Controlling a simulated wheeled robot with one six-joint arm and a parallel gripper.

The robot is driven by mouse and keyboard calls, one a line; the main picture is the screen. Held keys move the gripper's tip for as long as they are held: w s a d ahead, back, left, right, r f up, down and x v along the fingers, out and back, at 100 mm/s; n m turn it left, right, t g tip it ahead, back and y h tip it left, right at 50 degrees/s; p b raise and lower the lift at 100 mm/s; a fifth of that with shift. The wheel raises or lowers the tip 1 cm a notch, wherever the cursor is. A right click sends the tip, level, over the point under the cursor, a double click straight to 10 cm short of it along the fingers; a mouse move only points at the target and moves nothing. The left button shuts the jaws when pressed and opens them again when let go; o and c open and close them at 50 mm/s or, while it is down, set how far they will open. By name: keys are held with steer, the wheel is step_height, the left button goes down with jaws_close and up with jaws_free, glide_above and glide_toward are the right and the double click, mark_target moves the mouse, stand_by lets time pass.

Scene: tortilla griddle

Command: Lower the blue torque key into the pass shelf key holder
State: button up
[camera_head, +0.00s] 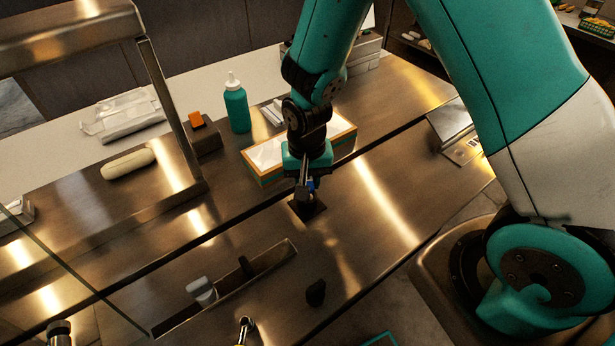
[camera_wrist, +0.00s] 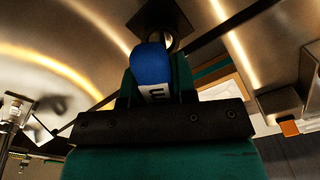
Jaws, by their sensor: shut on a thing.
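My gripper (camera_head: 306,182) points down over the steel counter and is shut on the blue torque key (camera_wrist: 150,65). The wrist view shows the key's rounded blue head, with a white mark on it, between my two fingers (camera_wrist: 157,72). In the head view only a small bit of blue (camera_head: 311,184) shows at the fingertips. A dark square key holder (camera_head: 308,212) sits on the counter right below my gripper. In the wrist view the holder (camera_wrist: 175,18) lies just beyond the key's head. The key's lower end is hidden, so I cannot tell whether it is inside the holder.
A long slot (camera_head: 225,290) runs through the counter at front left. A small dark knob (camera_head: 316,293) stands in front.

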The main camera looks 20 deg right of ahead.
steer(key=shift+f+b, duration=0.4)
steer(key=shift+f, duration=0.15)
stand_by(0.7)
steer(key=o, duration=1)
steer(key=shift+r, duration=0.1)
step_height(320, 180, up, 17)
steer(key=shift+r+b, duration=0.1)
steer(key=shift+b, duration=1.15)
steer(key=s+a+r+n+y, duration=0.1)
steer(key=s+n, duration=0.2)
steer(key=s, duration=0.3)
steer(key=s+a+r+n+y+b, duration=0.1)
steer(key=s+a+n, duration=0.1)
steer(key=s+n, duration=0.2)
steer(key=s+a+r+n+y+b, duration=0.1)
steer(key=s+n+y, duration=0.1)
steer(key=s+n, duration=0.2)
steer(key=shift+s+a+r, duration=0.1)
steer(key=shift+s+r, duration=0.05)
steer(key=shift+s, duration=0.8)
steer(key=shift+s+a+r, duration=0.1)
steer(key=shift+s+r, duration=0.05)
steer(key=shift+s, duration=0.75)
